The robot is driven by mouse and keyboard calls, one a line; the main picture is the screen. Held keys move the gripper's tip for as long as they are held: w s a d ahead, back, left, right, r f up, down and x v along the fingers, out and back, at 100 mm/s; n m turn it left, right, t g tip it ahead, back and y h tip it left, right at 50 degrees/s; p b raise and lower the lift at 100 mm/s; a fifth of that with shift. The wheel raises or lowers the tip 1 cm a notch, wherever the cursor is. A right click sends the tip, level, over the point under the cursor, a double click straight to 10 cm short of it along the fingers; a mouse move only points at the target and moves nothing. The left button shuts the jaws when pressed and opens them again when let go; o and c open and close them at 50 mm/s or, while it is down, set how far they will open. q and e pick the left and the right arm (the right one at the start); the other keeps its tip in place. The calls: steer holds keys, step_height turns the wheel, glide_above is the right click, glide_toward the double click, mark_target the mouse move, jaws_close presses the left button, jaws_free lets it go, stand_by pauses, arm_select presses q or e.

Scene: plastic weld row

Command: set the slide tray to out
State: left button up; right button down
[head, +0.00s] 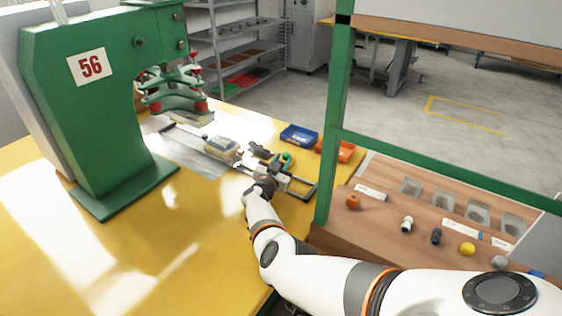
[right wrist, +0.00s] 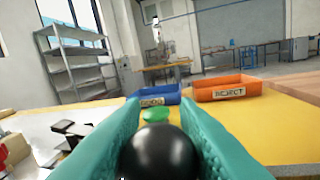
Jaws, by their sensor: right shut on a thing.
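The slide tray (head: 237,159) sits on dark rails (head: 309,191) on the yellow table, to the right of the green press (head: 92,110). It carries a pale, boxy part (head: 221,146). My right gripper (head: 282,166) is at the right part of the rails, low over the table. In the right wrist view its teal fingers stand on both sides of a round black knob (right wrist: 159,152) and are shut on it. The knob is hidden by the gripper in the head view. My left gripper is not in view.
A blue bin marked GOOD (right wrist: 152,95) and an orange REJECT bin (right wrist: 228,88) stand just beyond the rails. A green post (head: 334,150) and a wooden parts shelf (head: 385,210) are at the right. The table's left front is clear.

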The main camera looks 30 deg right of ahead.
steer(key=s+d+p, duration=0.1)
steer(key=s+p, duration=0.1)
steer(key=s+d+p, duration=0.1)
steer(key=s+p, duration=0.1)
steer(key=s, duration=0.1)
steer(key=s+d+p, duration=0.1)
steer(key=s+p, duration=0.1)
steer(key=p, duration=0.1)
steer(key=shift+s+d+r, duration=0.1)
steer(key=shift+s+r, duration=0.05)
steer(key=shift+s, duration=0.15)
steer(key=shift+s+d+f, duration=0.1)
steer(key=shift+f, duration=0.15)
steer(key=c, duration=1.1)
jaws_free()
steer(key=shift+s+d, duration=0.15)
steer(key=shift+c, duration=0.2)
steer(key=shift+a, duration=0.25)
